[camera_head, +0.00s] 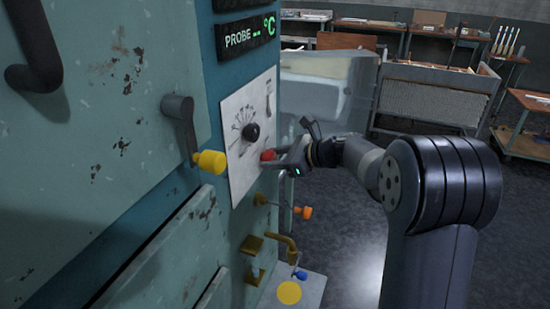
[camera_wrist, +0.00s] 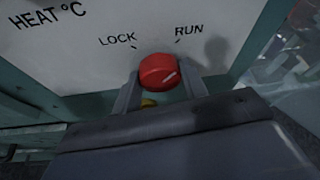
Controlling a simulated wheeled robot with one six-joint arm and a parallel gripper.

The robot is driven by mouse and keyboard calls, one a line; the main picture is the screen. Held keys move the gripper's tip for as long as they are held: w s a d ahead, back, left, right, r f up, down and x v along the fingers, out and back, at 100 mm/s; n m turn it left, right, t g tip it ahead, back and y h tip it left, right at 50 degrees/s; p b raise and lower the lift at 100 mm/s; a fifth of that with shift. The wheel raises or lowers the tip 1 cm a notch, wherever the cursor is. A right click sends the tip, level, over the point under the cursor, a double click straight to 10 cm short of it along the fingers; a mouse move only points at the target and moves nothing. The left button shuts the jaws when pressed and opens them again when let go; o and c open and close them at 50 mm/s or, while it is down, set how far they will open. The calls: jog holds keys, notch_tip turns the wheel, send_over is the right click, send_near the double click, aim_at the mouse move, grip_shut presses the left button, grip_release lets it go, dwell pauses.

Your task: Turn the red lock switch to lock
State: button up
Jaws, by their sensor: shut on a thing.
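The red lock switch (camera_head: 268,155) is a round red knob low on the white panel (camera_head: 241,178) of the teal machine. In the wrist view the red switch (camera_wrist: 158,70) sits below the printed words LOCK (camera_wrist: 117,39), up left, and RUN (camera_wrist: 189,32), up right. A short white mark on the knob's right side slants up to the right, more toward RUN than LOCK. My gripper (camera_head: 272,163) reaches in from the right. In the wrist view its two fingers stand on either side of the knob, shut on it.
A black knob (camera_head: 252,133) sits just above on the same panel. A yellow-handled lever (camera_head: 210,163) is to the left. An orange knob (camera_head: 306,212) and a brass valve (camera_head: 283,244) stick out below. Workbenches stand far behind, with open floor between.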

jog(key=shift+f+b, duration=0.1)
jog(key=shift+b, duration=0.35)
jog(key=n+t+b, duration=0.2)
jog(key=n+b, duration=0.2)
jog(key=b, duration=0.7)
jog(key=n+t+y+b, duration=0.1)
jog(key=n+b, duration=0.4)
jog(key=b, duration=0.7)
jog(key=f+n+t+b, duration=0.1)
jog(key=n+t+b, duration=0.2)
jog(key=b, duration=0.8)
jog(key=shift+s+a+n+t+y, duration=0.1)
jog(key=shift+s+n+t+y, duration=0.25)
jog(key=shift+n, duration=0.55)
jog(key=shift+w+r+b, duration=0.1)
jog(key=shift+r+b, duration=0.05)
jog(key=shift+b, duration=0.3)
jog(key=o, duration=1)
